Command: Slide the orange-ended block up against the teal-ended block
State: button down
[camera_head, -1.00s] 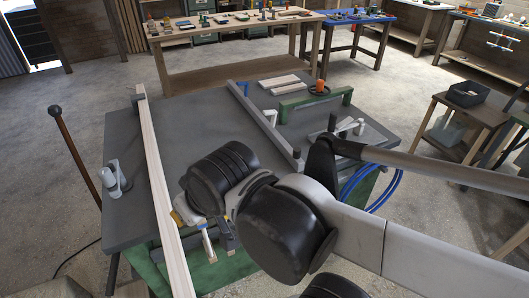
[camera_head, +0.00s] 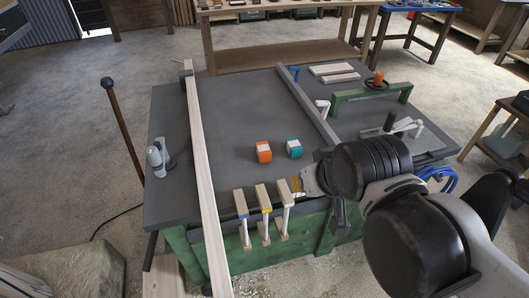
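The orange-ended block (camera_head: 264,152) lies on the dark grey bench top, its pale middle showing beside the orange. The teal-ended block (camera_head: 294,148) lies just to its right. A small gap of bare bench separates them. My gripper (camera_head: 302,184) is at the right, over the front part of the bench, nearer the camera than both blocks and apart from them. It is seen small and from the side, partly merged with the wrist, so its opening is unclear. Nothing is visibly held in it.
A long pale board (camera_head: 206,170) runs front to back left of the blocks. A grey rail (camera_head: 308,105) runs behind and right. Several wooden-headed clamps (camera_head: 263,197) stand at the front edge. A green bar (camera_head: 370,92) is at the right. Bench behind the blocks is clear.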

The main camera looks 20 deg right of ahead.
aim_at(263, 153)
jog(key=i+l, duration=1)
jog(key=l+z, duration=0.05)
